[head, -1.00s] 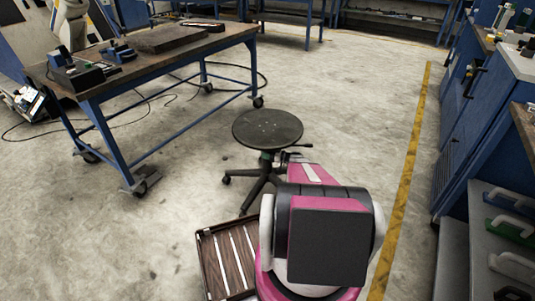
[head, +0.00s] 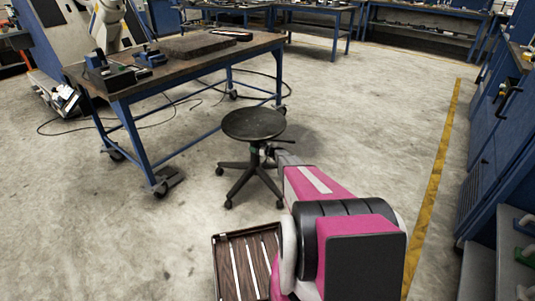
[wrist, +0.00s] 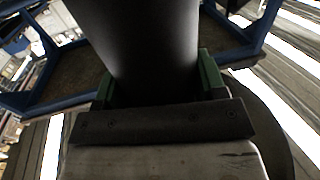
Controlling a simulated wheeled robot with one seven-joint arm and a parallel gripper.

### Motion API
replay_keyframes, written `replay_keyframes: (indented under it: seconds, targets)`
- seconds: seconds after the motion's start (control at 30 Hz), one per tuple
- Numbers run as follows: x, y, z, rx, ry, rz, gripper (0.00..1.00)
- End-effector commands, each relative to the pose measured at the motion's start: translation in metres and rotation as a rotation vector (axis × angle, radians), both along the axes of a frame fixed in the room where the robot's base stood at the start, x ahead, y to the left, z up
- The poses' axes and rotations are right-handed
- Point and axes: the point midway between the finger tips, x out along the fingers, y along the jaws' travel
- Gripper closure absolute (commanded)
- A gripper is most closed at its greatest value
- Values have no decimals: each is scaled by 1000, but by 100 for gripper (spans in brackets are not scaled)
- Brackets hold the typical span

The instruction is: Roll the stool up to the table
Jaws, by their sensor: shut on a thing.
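The stool (head: 252,125) has a round dark seat, a central column and several casters; it stands upright on the floor in the head view. The table (head: 195,72) has a worn top on a blue wheeled frame, beyond and left of the stool. A strip of floor shows between the stool's base and the table's legs. My gripper (head: 266,151) reaches in just under the seat from the right. In the wrist view, its green-padded fingers (wrist: 154,88) are shut on the dark stool column (wrist: 150,45). The seat hides part of the grip in the head view.
A pair of vise-like tools (head: 120,75) and a dark slab (head: 198,46) lie on the table. A black cable (head: 75,134) runs on the floor at left. Blue cabinets (head: 500,150) line the right side beyond a yellow floor line (head: 437,185). Open floor lies left of the stool.

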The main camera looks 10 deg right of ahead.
Motion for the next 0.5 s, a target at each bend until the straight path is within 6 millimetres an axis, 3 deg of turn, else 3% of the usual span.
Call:
replay_keyframes:
  seconds: [0.03, 0.2, 0.5]
  targets:
    - [20, 13, -2, 1, -2, 4, 78]
    - [60, 45, -1, 2, -1, 3, 78]
    - [105, 81, 0, 1, -1, 2, 78]
